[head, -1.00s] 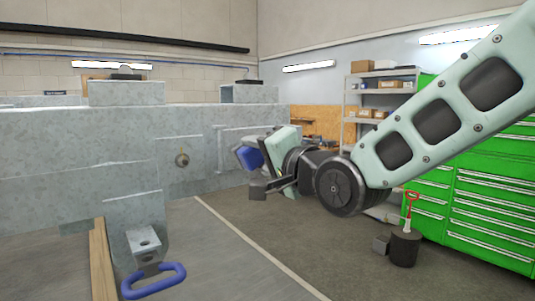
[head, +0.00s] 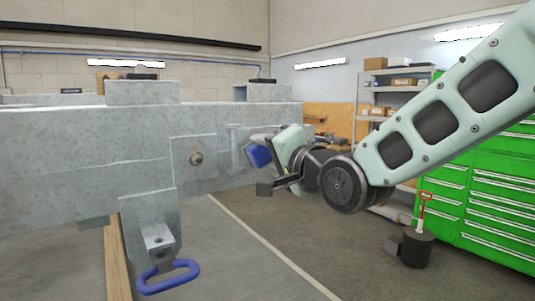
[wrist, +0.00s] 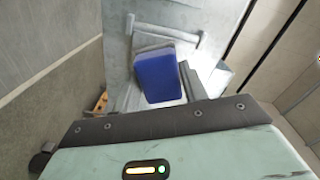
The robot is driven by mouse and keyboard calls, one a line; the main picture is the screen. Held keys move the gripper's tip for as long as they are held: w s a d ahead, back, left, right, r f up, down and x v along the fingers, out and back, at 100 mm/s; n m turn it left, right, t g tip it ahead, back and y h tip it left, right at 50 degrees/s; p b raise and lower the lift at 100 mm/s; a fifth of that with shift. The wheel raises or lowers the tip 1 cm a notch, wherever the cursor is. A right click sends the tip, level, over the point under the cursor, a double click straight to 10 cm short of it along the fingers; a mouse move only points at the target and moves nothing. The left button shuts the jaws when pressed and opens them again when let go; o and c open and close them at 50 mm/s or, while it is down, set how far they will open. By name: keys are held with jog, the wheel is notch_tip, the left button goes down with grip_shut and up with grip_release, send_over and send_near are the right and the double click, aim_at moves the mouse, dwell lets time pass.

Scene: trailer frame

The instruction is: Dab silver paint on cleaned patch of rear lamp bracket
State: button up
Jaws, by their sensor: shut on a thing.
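My gripper (head: 263,172) is shut on a blue block (head: 257,154), held in the air in front of the grey trailer frame (head: 90,145). The block also shows between the fingers in the wrist view (wrist: 157,77), with a grey metal face behind it; I cannot tell whether they touch. A grey plate (head: 182,178) on the frame carries a small round brownish fitting (head: 195,159). Nearer, a tab with a holed angle bracket (head: 157,238) has a blue loop (head: 170,277) under it. I cannot tell which is the lamp bracket. No silver paint is recognisable.
A dark cylinder (head: 417,250) stands on the floor at right, with a red-handled item (head: 425,200) upright on it. Behind are a green drawer cabinet (head: 490,205) and shelves (head: 395,85). A wooden beam (head: 117,262) lies at lower left. The floor between frame and cabinet is mostly clear.

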jog(key=shift+x, duration=0.8)
jog(key=shift+w+d+b, duration=0.3)
jog(key=shift+w+d, duration=0.15)
jog(key=shift+d, duration=0.3)
jog(key=shift+w+d+b, duration=0.3)
jog(key=shift+w+d, duration=0.2)
jog(key=shift+d, duration=0.3)
jog(key=shift+w+d, duration=1.05)
jog(key=shift+d, duration=0.3)
jog(key=shift+s+a+f+b, duration=0.1)
jog(key=shift+s+a+b, duration=0.65)
jog(key=shift+a+b, duration=0.25)
jog(key=shift+s+a+b, duration=0.7)
jog(key=shift+a+b, duration=0.05)
jog(key=shift+a, duration=0.35)
jog(key=shift+s+a+b, duration=0.55)
jog(key=shift+a+b, duration=0.05)
jog(key=shift+a, duration=0.25)
jog(key=shift+d+b, duration=0.1)
jog(key=shift+b, duration=0.2)
